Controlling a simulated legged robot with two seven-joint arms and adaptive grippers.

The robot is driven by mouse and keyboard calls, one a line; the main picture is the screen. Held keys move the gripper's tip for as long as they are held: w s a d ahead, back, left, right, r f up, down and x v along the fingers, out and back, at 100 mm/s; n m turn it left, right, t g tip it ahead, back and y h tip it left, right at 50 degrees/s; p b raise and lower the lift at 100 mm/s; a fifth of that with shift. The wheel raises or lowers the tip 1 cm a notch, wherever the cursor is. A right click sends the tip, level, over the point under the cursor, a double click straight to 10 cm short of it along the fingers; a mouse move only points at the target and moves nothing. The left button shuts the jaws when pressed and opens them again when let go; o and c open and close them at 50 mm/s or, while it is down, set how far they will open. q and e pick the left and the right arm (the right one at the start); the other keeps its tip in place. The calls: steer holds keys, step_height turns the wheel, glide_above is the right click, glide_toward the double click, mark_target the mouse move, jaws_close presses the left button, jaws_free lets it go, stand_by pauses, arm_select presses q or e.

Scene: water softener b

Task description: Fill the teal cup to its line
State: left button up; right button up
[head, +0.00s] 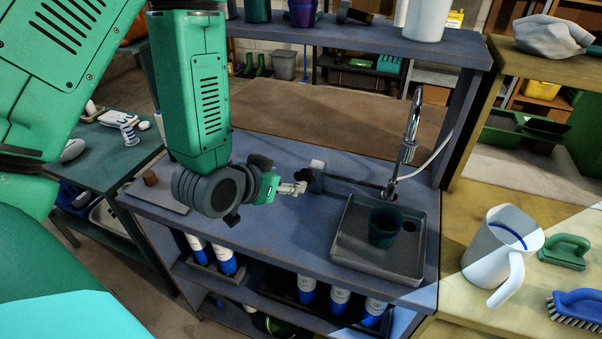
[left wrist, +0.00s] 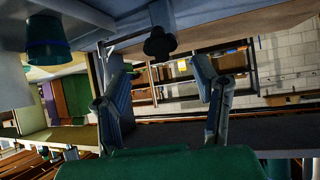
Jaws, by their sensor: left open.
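The teal cup (head: 383,228) stands upright in the grey sink tray (head: 350,249); its inside is dark, and I cannot see a line or a water level. It also shows in the left wrist view (left wrist: 46,38). The tap (head: 411,125) rises behind the tray, with no visible stream of water. A black knob (head: 305,180) sits at the left end of a thin bar running toward the tap. My left gripper (head: 298,188) is open and just left of the knob. In the left wrist view the knob (left wrist: 160,43) lies beyond the fingertips, between their lines. My right gripper is out of view.
A white jug (head: 492,261), a green brush (head: 565,250) and a blue brush (head: 578,306) are on the right-hand bench. A shelf (head: 350,38) spans above the back of the counter. Several blue-and-white bottles (head: 306,289) stand below. The counter between gripper and tray is clear.

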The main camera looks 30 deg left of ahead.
mark_target(302, 177)
arm_select(q)
steer(key=shift+w+f+b, duration=0.7)
steer(key=shift+f+b, duration=0.1)
steer(key=shift+b, duration=0.05)
steer(key=b+x, duration=0.2)
steer(key=x, duration=0.4)
steer(key=shift+w, duration=0.15)
steer(key=shift+r, duration=0.1)
steer(key=c, duration=0.5)
steer(key=shift+c, duration=0.7)
steer(key=shift+a+r, duration=0.1)
